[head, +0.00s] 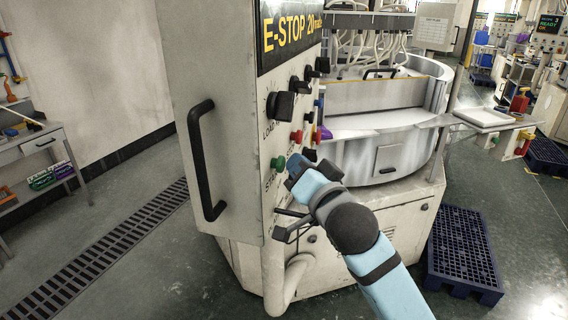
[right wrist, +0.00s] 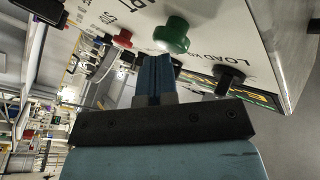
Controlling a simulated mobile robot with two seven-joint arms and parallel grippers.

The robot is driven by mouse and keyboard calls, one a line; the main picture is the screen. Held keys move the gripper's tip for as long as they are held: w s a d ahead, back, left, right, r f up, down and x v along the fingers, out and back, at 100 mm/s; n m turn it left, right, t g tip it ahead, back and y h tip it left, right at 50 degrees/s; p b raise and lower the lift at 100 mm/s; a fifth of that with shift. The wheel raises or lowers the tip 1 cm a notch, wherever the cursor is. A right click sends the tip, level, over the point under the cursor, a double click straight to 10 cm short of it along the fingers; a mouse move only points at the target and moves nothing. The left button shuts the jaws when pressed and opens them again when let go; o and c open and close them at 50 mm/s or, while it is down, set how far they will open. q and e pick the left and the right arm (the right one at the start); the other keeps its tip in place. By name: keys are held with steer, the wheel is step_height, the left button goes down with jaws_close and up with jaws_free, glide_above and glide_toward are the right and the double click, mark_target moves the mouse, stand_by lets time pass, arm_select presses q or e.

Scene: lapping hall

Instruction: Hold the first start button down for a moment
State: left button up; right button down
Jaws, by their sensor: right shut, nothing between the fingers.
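The green start button (head: 278,163) sits low on the control panel of the pale machine, at the near end of a row of controls. My right gripper (head: 295,164) is shut and empty, with its tips close in front of the panel beside the green button. In the right wrist view the green button (right wrist: 173,36) stands just beyond the tips of the blue fingers (right wrist: 157,62). The tips overlap its edge in the picture; I cannot tell if they touch it. My left gripper is not in view.
Black knobs (head: 281,104) and a red button (head: 296,136) are near on the panel. A black handle (head: 202,160) juts out at the panel's left. A blue pallet (head: 463,247) lies on the floor at right. A bench (head: 35,143) stands at far left.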

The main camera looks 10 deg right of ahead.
steer(key=shift+s+d, duration=0.3)
steer(key=shift+d, duration=0.25)
steer(key=s+d, duration=0.1)
steer(key=d, duration=0.1)
steer(key=s+d+p, duration=0.1)
steer(key=d, duration=0.1)
steer(key=shift+s+d, duration=0.2)
